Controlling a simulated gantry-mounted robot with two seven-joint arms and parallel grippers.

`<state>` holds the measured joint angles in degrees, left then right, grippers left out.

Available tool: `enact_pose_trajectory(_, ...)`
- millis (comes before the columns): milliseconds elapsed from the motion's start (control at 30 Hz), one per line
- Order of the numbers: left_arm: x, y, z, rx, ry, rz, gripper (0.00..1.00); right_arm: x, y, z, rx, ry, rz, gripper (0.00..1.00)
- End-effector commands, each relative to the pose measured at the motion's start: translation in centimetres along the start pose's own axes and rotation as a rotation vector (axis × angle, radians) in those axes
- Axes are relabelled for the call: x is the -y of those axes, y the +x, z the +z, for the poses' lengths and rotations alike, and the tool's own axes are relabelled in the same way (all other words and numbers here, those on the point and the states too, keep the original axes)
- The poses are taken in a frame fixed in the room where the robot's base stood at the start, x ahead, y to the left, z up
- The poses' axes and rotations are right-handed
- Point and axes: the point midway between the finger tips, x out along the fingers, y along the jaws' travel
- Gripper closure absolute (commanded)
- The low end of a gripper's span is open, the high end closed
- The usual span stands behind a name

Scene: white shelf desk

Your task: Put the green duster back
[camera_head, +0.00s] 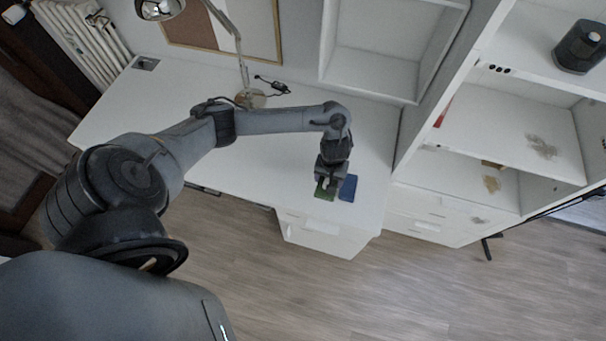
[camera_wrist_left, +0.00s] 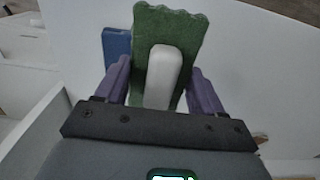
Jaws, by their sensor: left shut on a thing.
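The green duster (camera_head: 325,193) is at the desk's front edge in the head view, under my left gripper (camera_head: 328,177). In the left wrist view the green duster (camera_wrist_left: 172,25) has a wavy far edge and a white handle. My left gripper's purple fingers stand on either side of it, shut on the duster. I cannot tell whether the duster touches the desk or is just above it. A blue duster-like block (camera_head: 348,188) lies right beside it, and also shows in the left wrist view (camera_wrist_left: 117,47). My right gripper is not in view.
The white desk (camera_head: 290,130) is mostly clear. A lamp (camera_head: 250,99) and a black cable (camera_head: 273,86) stand at its back. A drawer unit (camera_head: 322,232) is below the desk.

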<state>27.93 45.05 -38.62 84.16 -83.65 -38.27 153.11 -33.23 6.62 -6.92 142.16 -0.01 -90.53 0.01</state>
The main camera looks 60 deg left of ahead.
Motion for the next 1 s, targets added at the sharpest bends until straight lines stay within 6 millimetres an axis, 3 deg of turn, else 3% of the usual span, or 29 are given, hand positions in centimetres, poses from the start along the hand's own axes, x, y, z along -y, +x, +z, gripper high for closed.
enact_pose_trajectory(233, 4.0, 3.5, -1.7, 0.001, -0.004, -0.004, 0.6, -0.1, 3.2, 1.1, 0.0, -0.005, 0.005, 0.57)
enact_pose_trajectory(500, 8.5, 6.0, -3.9, 0.0, -0.002, -0.005, 0.6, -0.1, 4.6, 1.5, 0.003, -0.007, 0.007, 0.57)
enact_pose_trajectory(700, 9.9, 6.9, -4.7, 0.0, -0.001, -0.001, 0.6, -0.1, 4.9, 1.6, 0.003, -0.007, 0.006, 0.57)
enact_pose_trajectory(867, 10.2, 7.3, -4.9, 0.0, 0.001, -0.001, 0.6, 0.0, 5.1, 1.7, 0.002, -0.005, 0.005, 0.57)
enact_pose_trajectory(1000, 10.1, 8.8, -4.8, 0.001, -0.001, 0.0, 0.6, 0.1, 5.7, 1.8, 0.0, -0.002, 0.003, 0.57)
